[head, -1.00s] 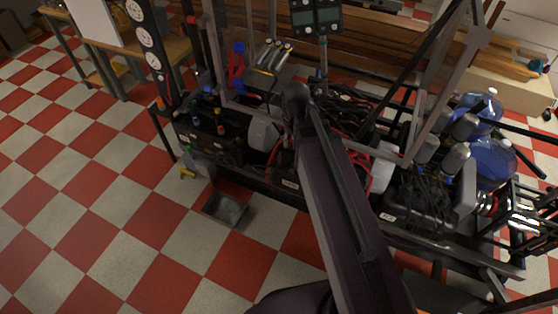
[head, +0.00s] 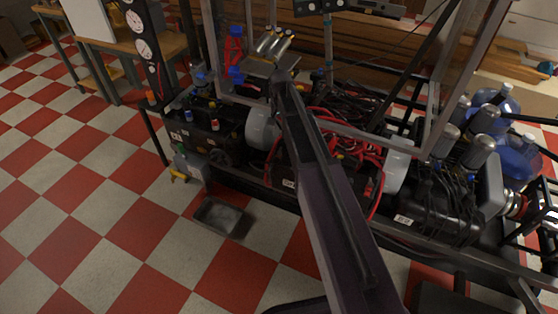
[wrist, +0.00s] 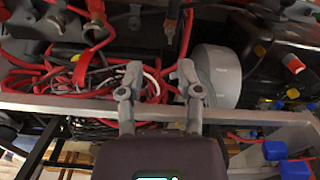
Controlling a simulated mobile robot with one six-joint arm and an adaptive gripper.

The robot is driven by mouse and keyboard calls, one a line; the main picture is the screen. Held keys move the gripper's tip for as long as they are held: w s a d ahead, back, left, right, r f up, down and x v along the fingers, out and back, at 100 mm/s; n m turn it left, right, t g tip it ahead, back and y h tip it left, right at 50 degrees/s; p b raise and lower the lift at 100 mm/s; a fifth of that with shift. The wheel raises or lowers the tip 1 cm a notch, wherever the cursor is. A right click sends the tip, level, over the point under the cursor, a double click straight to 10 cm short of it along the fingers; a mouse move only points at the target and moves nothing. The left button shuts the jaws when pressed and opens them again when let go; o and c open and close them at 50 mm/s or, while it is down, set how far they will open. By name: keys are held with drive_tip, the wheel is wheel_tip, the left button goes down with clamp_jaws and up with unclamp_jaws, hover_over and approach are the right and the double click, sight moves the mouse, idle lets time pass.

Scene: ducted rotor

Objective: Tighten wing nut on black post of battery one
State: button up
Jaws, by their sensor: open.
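My gripper (wrist: 160,76) is open in the wrist view. Its two fingers are apart, with nothing clearly held between them. They show over red and black cables (wrist: 60,88) and a pale frame bar (wrist: 60,106). A dark battery-like case (wrist: 135,38) with posts and cable ends lies beyond the fingertips, near the top of the wrist view. I cannot tell which post is the black one, or make out the wing nut. In the head view a labelled black case (head: 287,184) and red cables (head: 352,148) sit beside my arm, which hides my gripper.
Metal frame bars (head: 437,90) rise around the work area. A grey round housing (wrist: 216,76) stands right of the fingers, also seen in the head view (head: 262,127). Blue bottles (head: 517,155) are at right. A grey tray (head: 222,217) lies on the open checkered floor.

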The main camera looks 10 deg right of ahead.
drive_tip(key=m+b, duration=0.1)
drive_tip(key=b, duration=0.2)
hover_over(278, 152)
wheel_tip(278, 152, down, 4)
drive_tip(key=shift+f, duration=0.2)
wheel_tip(278, 152, down, 14)
drive_tip(key=b, duration=1.3)
drive_tip(key=shift+r+b, duration=0.15)
drive_tip(key=shift+b, duration=0.25)
drive_tip(key=shift+d, duration=0.1)
clamp_jaws()
